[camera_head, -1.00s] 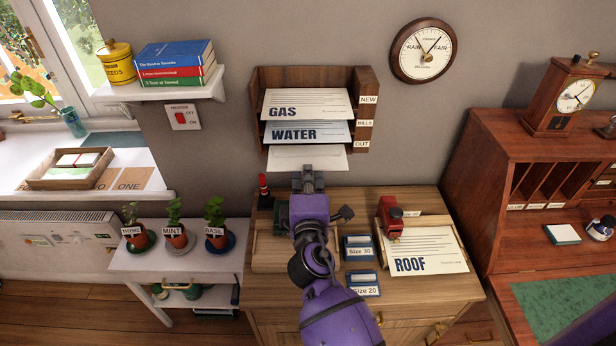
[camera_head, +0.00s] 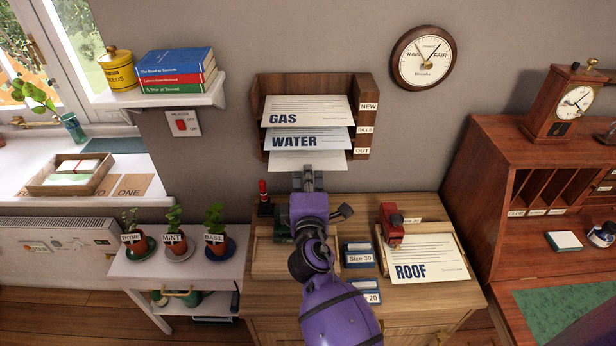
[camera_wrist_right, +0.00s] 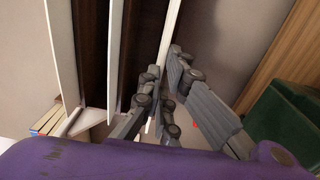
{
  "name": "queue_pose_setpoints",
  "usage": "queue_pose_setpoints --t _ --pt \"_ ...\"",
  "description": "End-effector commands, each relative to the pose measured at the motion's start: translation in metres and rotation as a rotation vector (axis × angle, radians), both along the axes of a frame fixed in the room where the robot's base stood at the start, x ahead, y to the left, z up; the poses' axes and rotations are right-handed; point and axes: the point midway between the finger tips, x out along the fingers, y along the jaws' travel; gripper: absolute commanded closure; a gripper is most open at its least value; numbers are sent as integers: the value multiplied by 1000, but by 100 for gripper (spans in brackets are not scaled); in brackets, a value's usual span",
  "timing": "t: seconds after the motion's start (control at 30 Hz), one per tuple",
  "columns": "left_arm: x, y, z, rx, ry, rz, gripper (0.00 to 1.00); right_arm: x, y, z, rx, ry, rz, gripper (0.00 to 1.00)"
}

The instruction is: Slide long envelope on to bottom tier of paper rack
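The paper rack (camera_head: 364,90) is a brown wooden wall rack with tiers labelled NEW, BILLS and OUT. The long envelope (camera_head: 290,162) is plain white and lies partly in the bottom tier, at OUT; its near part sticks out in front. My right gripper (camera_head: 309,176) is at its near edge, below the rack. In the wrist view, the envelope (camera_wrist_right: 171,25) shows edge-on between the fingers (camera_wrist_right: 165,95), which look closed on it. Its far edge is hidden inside the rack. My left gripper is not in view.
The GAS envelope (camera_head: 305,110) and WATER envelope (camera_head: 325,140) fill the upper tiers. A book shelf (camera_head: 170,100) is at left.

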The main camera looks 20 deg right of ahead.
Motion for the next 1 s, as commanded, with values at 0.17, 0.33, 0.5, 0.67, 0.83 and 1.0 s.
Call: queue_pose_setpoints --t 0.17,0.33,0.5,0.67,0.83,1.0 --pt "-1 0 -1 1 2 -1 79 4 -1 0 0 0 0 100" --pt "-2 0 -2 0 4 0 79 9 -3 0 1 0 0 100" --pt "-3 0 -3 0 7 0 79 13 -4 0 1 0 0 100" --pt "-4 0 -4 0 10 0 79 16 -5 0 1 0 0 100" --pt "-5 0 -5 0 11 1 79 21 -6 0 1 -1 0 100" --pt "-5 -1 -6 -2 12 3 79 25 -7 0 0 0 0 100"
